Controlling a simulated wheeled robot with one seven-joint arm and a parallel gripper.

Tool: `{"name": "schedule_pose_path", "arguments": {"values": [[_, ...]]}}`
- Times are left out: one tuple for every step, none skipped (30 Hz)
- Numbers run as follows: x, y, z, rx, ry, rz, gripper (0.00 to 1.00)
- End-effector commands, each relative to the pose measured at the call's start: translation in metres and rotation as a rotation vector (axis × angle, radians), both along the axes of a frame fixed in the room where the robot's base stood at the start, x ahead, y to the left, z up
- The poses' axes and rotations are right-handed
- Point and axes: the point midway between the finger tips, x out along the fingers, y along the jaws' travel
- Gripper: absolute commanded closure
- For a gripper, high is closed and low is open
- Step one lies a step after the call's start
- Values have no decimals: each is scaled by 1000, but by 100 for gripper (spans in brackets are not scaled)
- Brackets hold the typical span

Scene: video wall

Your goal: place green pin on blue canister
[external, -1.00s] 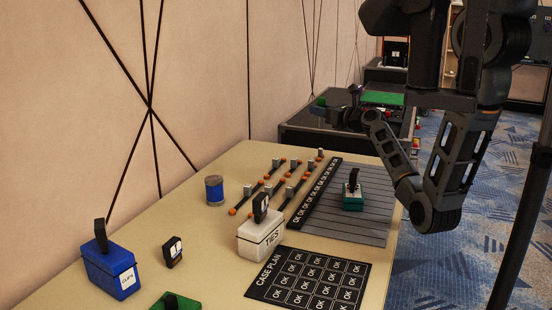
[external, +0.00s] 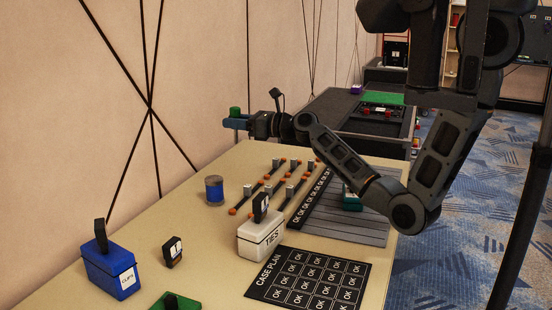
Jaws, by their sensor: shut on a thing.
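My gripper (external: 237,124) is stretched out to the left at the end of my arm, raised over the far end of the table. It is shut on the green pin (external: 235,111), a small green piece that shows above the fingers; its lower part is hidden. The blue canister (external: 214,191), a short cylinder with a blue band and a pale top, stands upright on the table. In the picture it is below and slightly left of my gripper, and the two are apart.
A white TIES box (external: 260,238), a blue CLIPS box (external: 111,272) and a small black item (external: 173,253) stand nearer the camera. Orange-ended rods (external: 247,200) lie right of the canister. A teal box (external: 352,203) is partly behind my arm. The wall is on the left.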

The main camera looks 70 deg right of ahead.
Motion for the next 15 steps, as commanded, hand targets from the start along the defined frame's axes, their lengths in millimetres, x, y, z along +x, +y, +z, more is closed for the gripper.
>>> {"name": "schedule_pose_path", "arguments": {"values": [[7,10,-8,1,2,4,99],[11,15,-11,1,1,4,99],[16,22,-17,2,1,3,99],[19,27,-20,1,1,4,99],[23,32,-24,1,1,3,99],[28,37,-29,1,1,3,99],[31,42,-32,1,1,3,99],[34,46,-35,0,1,2,99],[38,50,-38,0,0,1,99],[40,53,-40,0,1,1,99],[42,55,-42,0,0,0,99],[44,58,-44,0,-1,0,99],[46,60,-45,-1,-1,0,99],[46,61,-46,-1,-1,0,99],[47,62,-47,-1,-1,-1,99]]}}
